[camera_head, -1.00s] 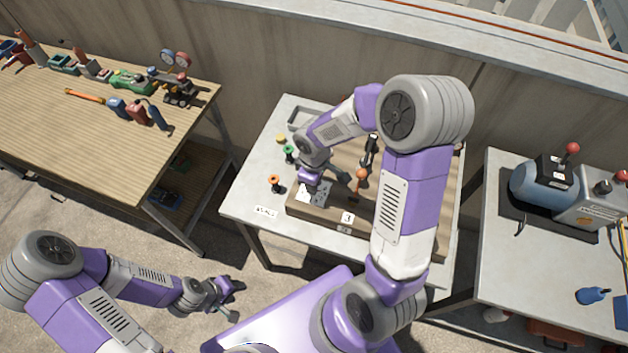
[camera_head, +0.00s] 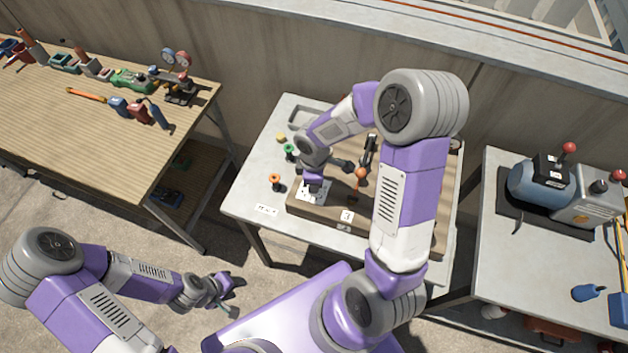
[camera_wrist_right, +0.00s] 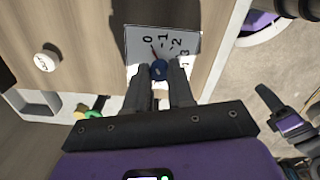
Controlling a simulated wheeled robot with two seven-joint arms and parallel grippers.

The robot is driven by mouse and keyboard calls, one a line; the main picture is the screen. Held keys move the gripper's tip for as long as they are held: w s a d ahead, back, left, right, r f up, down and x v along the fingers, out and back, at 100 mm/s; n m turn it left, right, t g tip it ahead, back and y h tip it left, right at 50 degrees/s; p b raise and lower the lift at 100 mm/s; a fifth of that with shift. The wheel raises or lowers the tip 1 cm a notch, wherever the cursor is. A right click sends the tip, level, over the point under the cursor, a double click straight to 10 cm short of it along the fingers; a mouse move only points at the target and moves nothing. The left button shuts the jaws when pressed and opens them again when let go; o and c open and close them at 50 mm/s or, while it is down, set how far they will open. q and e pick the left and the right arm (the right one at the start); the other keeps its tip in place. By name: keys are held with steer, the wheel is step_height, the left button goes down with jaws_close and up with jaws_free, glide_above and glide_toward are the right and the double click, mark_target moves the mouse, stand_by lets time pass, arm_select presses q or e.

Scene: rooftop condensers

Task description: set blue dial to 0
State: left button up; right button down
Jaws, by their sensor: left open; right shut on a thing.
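The blue dial (camera_wrist_right: 158,70) shows in the right wrist view on a white number plate (camera_wrist_right: 185,40) marked 0, 1, 2, 3. A small reddish pointer line shows above the dial, near the 0 and 1; its exact setting is hard to read. My right gripper (camera_wrist_right: 160,76) is shut on the dial, with a finger on each side. In the head view, my right gripper (camera_head: 315,186) is over the white plate (camera_head: 316,197) on the wooden board (camera_head: 308,216) and hides the dial. My left gripper (camera_head: 229,287) is open and empty, low at the left, away from the board.
An orange-topped lever (camera_head: 361,173) stands right of my right gripper. Green (camera_head: 289,150) and orange (camera_head: 275,179) spools stand on the grey table (camera_head: 243,195) left of the board. A wooden bench (camera_head: 60,125) with tools is at left; a table with a blue motor (camera_head: 536,184) is at right.

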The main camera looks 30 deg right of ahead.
steer(key=c, duration=1)
jaws_free()
step_height(320, 180, up, 8)
steer(key=shift+f+p, duration=0.2)
steer(key=shift+p, duration=0.65)
